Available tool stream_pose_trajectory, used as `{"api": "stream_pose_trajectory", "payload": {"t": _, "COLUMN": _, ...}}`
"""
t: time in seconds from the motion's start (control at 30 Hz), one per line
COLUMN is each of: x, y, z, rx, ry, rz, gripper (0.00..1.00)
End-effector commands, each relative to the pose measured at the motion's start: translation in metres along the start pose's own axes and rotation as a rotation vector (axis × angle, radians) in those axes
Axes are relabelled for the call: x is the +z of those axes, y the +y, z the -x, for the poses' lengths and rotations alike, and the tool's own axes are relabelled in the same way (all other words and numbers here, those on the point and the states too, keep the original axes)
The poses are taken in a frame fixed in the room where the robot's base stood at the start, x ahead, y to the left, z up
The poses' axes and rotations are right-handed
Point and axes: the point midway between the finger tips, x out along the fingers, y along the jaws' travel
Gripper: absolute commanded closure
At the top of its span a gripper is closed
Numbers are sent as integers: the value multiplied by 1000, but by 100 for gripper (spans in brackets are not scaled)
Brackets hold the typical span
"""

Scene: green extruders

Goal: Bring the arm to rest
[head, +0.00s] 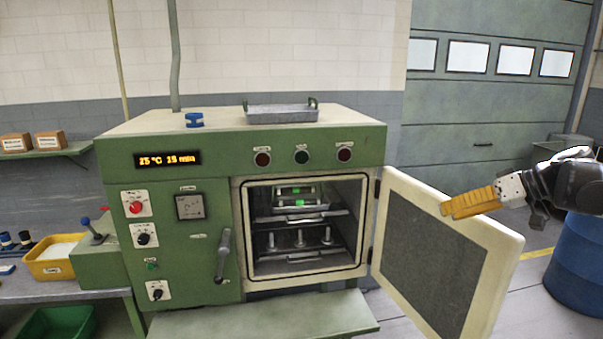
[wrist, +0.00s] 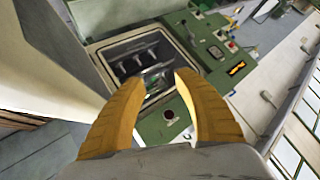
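My gripper (head: 470,203) has yellow ribbed fingers and is at the right in the head view, in front of the upper part of the open oven door (head: 428,262). In the wrist view my gripper (wrist: 158,88) has its two fingers apart with nothing between the tips. Beyond the tips the open chamber of the green oven (wrist: 205,40) shows. In the head view the green oven (head: 215,165) stands in the middle with its door swung out to the right. The chamber's upper shelf holds a tray (head: 300,207) with green-lit parts.
An empty metal tray (head: 282,114) and a blue knob (head: 194,119) are on top of the oven. A blue barrel (head: 578,265) stands at the right, below my arm. A yellow bin (head: 55,262) sits on the left bench. Some floor is free between door and barrel.

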Motion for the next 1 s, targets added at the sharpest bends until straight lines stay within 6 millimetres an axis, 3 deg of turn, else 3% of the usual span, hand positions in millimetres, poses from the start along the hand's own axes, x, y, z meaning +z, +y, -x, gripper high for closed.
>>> {"api": "stream_pose_trajectory", "payload": {"t": 0.03, "x": 10, "y": -31, "z": -16, "rx": 33, "ry": -48, "rz": -25, "gripper": 62}}
{"api": "stream_pose_trajectory", "payload": {"t": 0.1, "x": 29, "y": -63, "z": -33, "rx": 96, "ry": -105, "rz": -66, "gripper": 62}}
{"api": "stream_pose_trajectory", "payload": {"t": 0.27, "x": 87, "y": -127, "z": -59, "rx": 257, "ry": -198, "rz": -124, "gripper": 62}}
{"api": "stream_pose_trajectory", "payload": {"t": 0.4, "x": 147, "y": -169, "z": -69, "rx": 401, "ry": -230, "rz": -138, "gripper": 62}}
{"api": "stream_pose_trajectory", "payload": {"t": 0.53, "x": 200, "y": -191, "z": -73, "rx": 516, "ry": -219, "rz": -127, "gripper": 62}}
{"api": "stream_pose_trajectory", "payload": {"t": 0.7, "x": 250, "y": -202, "z": -74, "rx": 616, "ry": -176, "rz": -97, "gripper": 62}}
{"api": "stream_pose_trajectory", "payload": {"t": 0.9, "x": 296, "y": -206, "z": -78, "rx": 688, "ry": -111, "rz": -51, "gripper": 62}}
{"api": "stream_pose_trajectory", "payload": {"t": 1.0, "x": 315, "y": -189, "z": -95, "rx": 691, "ry": -109, "rz": -57, "gripper": 62}}
